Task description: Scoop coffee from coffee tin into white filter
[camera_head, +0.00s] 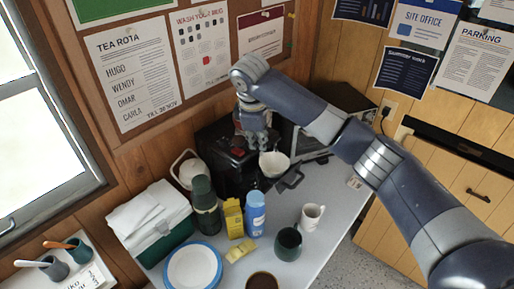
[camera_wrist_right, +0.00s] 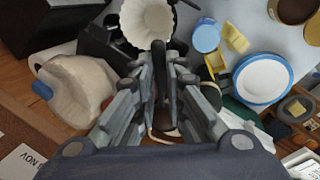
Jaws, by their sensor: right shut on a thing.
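The white filter (camera_head: 273,165) sits open in a dark holder with a handle, in front of the black coffee maker (camera_head: 222,150). It also shows at the top of the right wrist view (camera_wrist_right: 147,18). The coffee tin (camera_head: 263,283), full of brown grounds, is cut off by the bottom edge; in the wrist view the tin (camera_wrist_right: 296,8) is at top right. My right gripper (camera_head: 262,146) is above and just behind the filter. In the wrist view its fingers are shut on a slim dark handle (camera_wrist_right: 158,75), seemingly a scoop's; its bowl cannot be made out. My left gripper is not in view.
A green flask (camera_head: 205,206), yellow carton (camera_head: 233,218), blue tin (camera_head: 255,214), dark green mug (camera_head: 288,243) and white mug (camera_head: 311,217) crowd the table's middle. Blue-rimmed plates (camera_head: 193,268) lie at front left. A microwave (camera_head: 312,142) stands behind; the table's right side is mostly clear.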

